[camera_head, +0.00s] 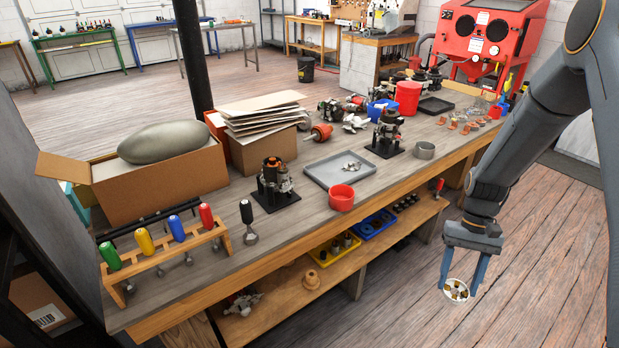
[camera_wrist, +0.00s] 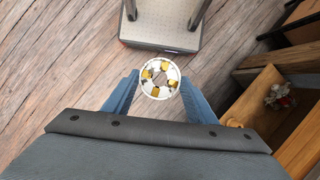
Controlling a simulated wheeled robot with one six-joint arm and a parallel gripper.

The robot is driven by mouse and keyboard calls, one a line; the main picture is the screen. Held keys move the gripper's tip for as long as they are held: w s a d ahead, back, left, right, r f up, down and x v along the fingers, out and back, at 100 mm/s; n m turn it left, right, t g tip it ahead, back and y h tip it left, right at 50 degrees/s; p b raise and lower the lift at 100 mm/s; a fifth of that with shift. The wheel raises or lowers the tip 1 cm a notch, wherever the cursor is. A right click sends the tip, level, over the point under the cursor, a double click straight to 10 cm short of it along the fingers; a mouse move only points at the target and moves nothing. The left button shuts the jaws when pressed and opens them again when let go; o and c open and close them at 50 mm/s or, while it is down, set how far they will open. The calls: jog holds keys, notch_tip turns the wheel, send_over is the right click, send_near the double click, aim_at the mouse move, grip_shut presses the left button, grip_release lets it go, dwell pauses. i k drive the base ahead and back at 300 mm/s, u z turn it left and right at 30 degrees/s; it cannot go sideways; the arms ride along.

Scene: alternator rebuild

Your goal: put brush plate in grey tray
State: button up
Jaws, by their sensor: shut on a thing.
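The brush plate (camera_head: 456,290) is a small round white disc with brass-coloured pieces and a hole in its middle. My gripper (camera_head: 457,287) is shut on it, with a blue finger on each side. It hangs over the wooden floor to the right of the bench. In the wrist view the brush plate (camera_wrist: 160,79) sits between the fingertips. The grey tray (camera_head: 340,171) lies flat on the bench, well to the left of my gripper.
A red cup (camera_head: 341,198) stands at the tray's front edge. Stator assemblies on black bases (camera_head: 272,186) (camera_head: 387,134) stand left and right of the tray. A grey ring (camera_head: 424,151) is nearer the bench's right edge. A screwdriver rack (camera_head: 165,245) stands at the front left.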

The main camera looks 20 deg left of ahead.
aim_at(329, 177)
jog(key=u, duration=1.1)
jog(key=i, duration=0.1)
